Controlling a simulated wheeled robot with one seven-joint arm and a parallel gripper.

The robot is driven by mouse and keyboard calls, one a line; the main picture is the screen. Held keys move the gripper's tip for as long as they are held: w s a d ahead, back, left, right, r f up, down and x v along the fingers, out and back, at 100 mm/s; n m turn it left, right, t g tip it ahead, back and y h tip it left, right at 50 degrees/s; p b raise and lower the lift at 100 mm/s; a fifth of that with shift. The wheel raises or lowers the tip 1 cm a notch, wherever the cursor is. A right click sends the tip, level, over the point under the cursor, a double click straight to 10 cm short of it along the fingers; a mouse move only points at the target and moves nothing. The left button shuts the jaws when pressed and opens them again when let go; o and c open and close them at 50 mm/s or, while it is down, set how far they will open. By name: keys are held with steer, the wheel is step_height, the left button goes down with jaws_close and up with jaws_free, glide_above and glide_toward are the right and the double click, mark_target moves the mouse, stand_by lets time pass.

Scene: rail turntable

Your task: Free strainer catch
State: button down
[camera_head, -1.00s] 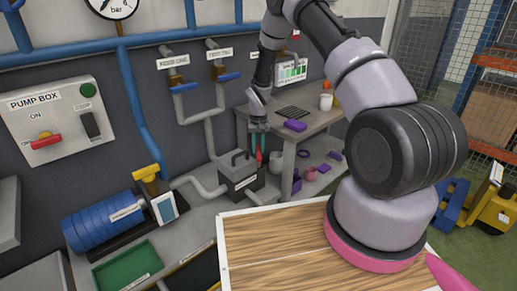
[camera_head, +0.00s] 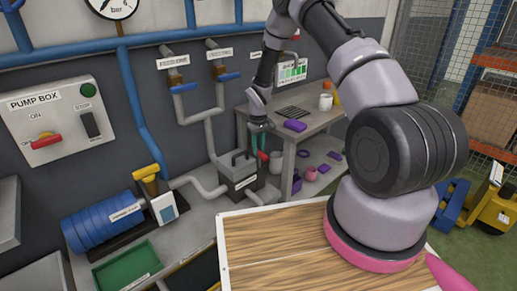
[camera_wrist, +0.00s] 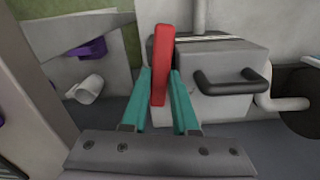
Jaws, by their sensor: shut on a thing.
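The strainer is a grey box (camera_head: 240,170) with a dark handle on its lid. It stands on the bench below the pipes and also shows in the wrist view (camera_wrist: 222,95), with its handle (camera_wrist: 230,82) to the right. Its catch is a red lever (camera_wrist: 161,50) at the box's left side, standing upright in the wrist view. My gripper (camera_wrist: 161,78) has its teal fingers on either side of the lever and is shut on it. In the head view my gripper (camera_head: 258,142) hangs beside the box, and the red lever (camera_head: 263,156) shows by the fingertips.
A blue motor (camera_head: 103,224) and a green tray (camera_head: 127,266) are to the left. Grey pipes with blue-handled valves (camera_head: 229,76) rise behind the strainer. A side table (camera_head: 315,118) with a white mug (camera_head: 325,102) and purple parts stands close on the right.

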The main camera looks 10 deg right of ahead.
steer(key=c, duration=0.7)
jaws_free()
step_height(320, 180, up, 11)
steer(key=shift+f, duration=0.1)
